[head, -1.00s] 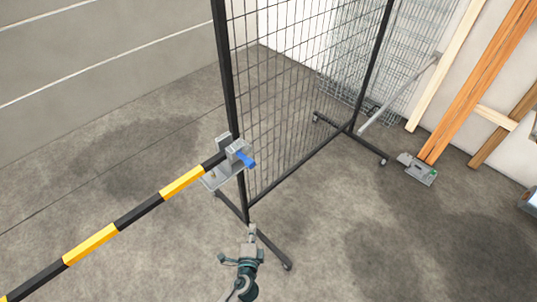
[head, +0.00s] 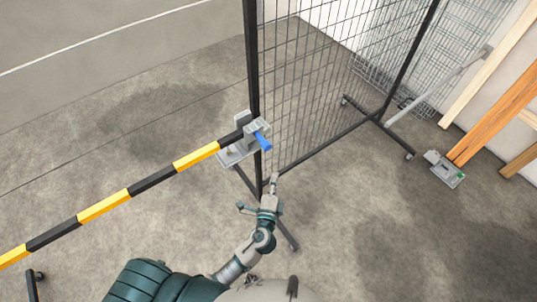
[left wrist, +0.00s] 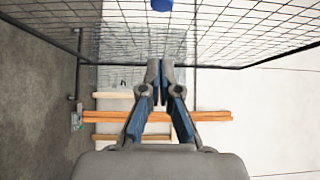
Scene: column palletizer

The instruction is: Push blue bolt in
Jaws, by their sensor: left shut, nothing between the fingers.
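The blue bolt (head: 263,142) sticks out of a grey metal bracket (head: 240,153) on the black post of a mesh panel. The bracket holds the end of a yellow-and-black striped bar (head: 130,191). My left gripper (head: 274,178) is shut and empty, a little below the bolt and apart from it. In the left wrist view the shut fingertips (left wrist: 160,64) point forward, and a blue round end (left wrist: 161,5), likely the bolt, shows at the top edge. My right gripper is not in view.
The wheeled mesh panel (head: 330,70) stands behind the bolt, its black foot low on the floor. Wooden planks (head: 490,125) lean at the right, by a grey floor fitting (head: 444,170) with a green part. The floor right of my arm is clear.

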